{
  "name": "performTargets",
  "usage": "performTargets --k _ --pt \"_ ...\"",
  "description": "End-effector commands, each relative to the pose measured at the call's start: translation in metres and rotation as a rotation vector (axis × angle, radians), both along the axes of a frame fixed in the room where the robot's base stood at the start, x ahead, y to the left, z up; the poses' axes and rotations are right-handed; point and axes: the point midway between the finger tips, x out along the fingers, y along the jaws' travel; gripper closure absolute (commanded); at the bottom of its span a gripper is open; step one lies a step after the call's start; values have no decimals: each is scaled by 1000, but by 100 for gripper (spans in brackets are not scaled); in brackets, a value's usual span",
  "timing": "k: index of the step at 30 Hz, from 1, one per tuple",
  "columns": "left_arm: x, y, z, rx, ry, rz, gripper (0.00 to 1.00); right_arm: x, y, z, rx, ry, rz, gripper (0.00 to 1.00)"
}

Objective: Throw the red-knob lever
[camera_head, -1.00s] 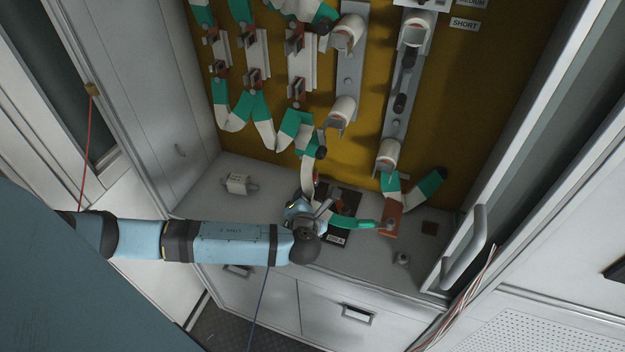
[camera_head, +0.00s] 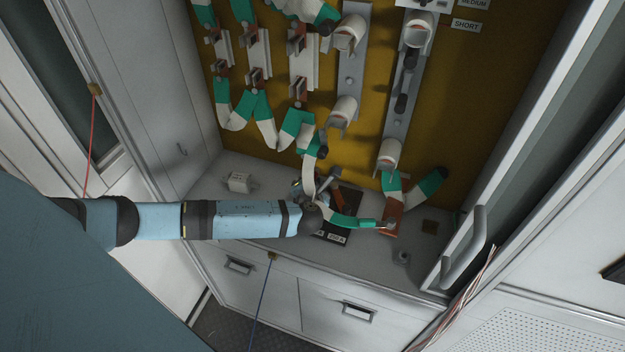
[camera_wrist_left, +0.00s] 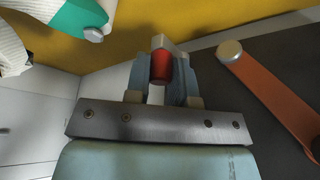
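In the left wrist view, the red knob (camera_wrist_left: 160,67) of the lever lies between the two blue-grey fingers of my left gripper (camera_wrist_left: 165,75). The fingers look closed on it, one at each side. In the head view, my left gripper (camera_head: 303,187) is at the dark base plate (camera_head: 333,229) on the cabinet shelf. The wrist and a white-green cable partly cover it there, and the red knob cannot be made out. In the wrist view, an orange bar (camera_wrist_left: 272,95) with a silver end lies to the right of the gripper. My right gripper is not in view.
A white-green cable (camera_head: 345,220) runs close beside my wrist to a copper bar (camera_head: 393,220). Fuse holders (camera_head: 257,58) and cables fill the yellow back panel (camera_head: 470,110). A white block (camera_head: 238,182) lies on the shelf at left. A door handle (camera_head: 465,250) stands at right.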

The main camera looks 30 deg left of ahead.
Motion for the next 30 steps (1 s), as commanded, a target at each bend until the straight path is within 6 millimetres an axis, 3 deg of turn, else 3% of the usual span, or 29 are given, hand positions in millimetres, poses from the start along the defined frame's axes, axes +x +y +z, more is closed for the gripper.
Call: performTargets --k 1,2,14,30 --pt "0 0 0 0 0 0 93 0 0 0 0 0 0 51" --pt "0 0 0 0 0 0 100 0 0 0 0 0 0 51" --pt "-1 3 1 -57 -12 1 100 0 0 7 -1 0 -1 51" --pt "-6 21 -4 -484 -115 3 100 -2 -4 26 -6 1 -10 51"
